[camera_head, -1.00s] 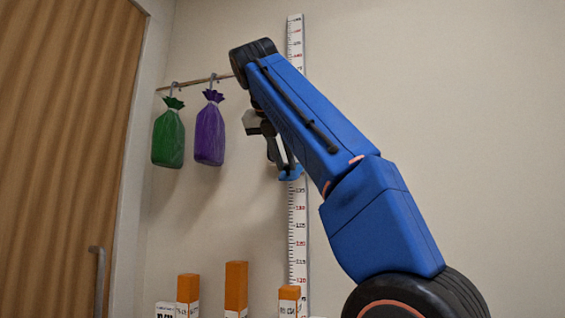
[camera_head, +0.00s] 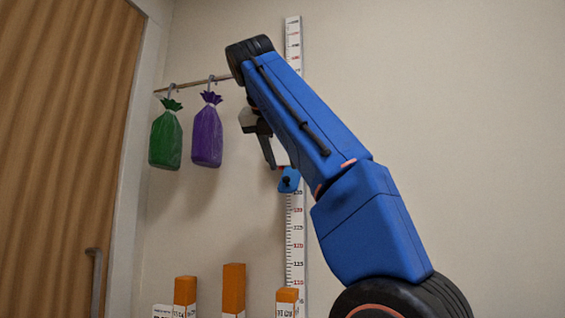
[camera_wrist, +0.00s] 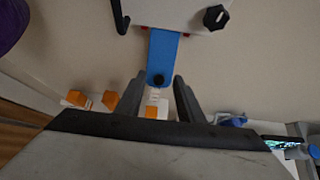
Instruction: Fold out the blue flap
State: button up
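Contact is not visible. In the head view my arm hides most of the housing and part of the gripper.
The white housing (camera_wrist: 181,14) carries a black dial (camera_wrist: 216,17). A green bag (camera_head: 166,139) and a purple bag (camera_head: 207,136) hang from a rod at left. Several orange-and-white boxes stand below, one tall orange box (camera_head: 234,287) among them. The wall at right is clear.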

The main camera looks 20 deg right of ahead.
jog(key=s+a, duration=0.7)
jog(key=s, duration=0.2)
jog(key=shift+s, duration=0.4)
jog(key=shift+c, duration=0.6)
